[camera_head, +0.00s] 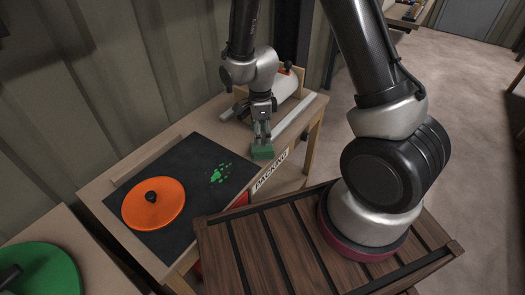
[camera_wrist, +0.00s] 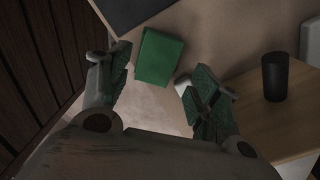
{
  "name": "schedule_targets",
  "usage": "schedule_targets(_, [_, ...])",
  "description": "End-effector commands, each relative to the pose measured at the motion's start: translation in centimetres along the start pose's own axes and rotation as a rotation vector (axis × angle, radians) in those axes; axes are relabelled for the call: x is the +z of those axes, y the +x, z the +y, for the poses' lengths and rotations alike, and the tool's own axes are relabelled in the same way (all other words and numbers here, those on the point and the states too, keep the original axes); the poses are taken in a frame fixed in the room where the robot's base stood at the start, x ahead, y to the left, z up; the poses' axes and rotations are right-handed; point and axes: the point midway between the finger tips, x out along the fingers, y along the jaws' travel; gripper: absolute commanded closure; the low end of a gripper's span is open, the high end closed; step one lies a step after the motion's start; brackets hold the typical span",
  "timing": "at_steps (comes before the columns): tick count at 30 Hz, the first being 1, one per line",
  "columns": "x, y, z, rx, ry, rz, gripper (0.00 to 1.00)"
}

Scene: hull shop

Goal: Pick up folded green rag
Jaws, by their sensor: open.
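The folded green rag (camera_head: 262,152) lies on the packing table (camera_head: 98,190), near its front edge and right of the black mat. In the wrist view the rag (camera_wrist: 160,57) is a flat green block between my fingers, a little beyond their tips. My gripper (camera_head: 262,138) points down over the rag in the head view. In the wrist view my gripper (camera_wrist: 158,80) is open, with one finger on each side of the rag and nothing held. I cannot tell how large the gap above the rag is.
An orange disc (camera_head: 153,204) with a black knob lies on the black mat (camera_head: 180,158), beside green splashes (camera_head: 221,173). A white roll (camera_head: 284,84) stands behind my gripper. A dark cylinder (camera_wrist: 275,77) shows in the wrist view. A green disc (camera_head: 40,272) lies on another table.

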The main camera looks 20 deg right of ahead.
Motion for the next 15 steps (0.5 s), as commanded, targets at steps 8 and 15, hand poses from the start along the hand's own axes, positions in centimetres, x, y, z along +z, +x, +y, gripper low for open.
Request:
schedule_targets(8, [-0.5, 3.8, 0.4, 0.005, -0.002, 0.003, 0.38])
schedule_targets(15, [-0.7, 6.7, 0.5, 0.003, -0.004, 0.001, 0.38])
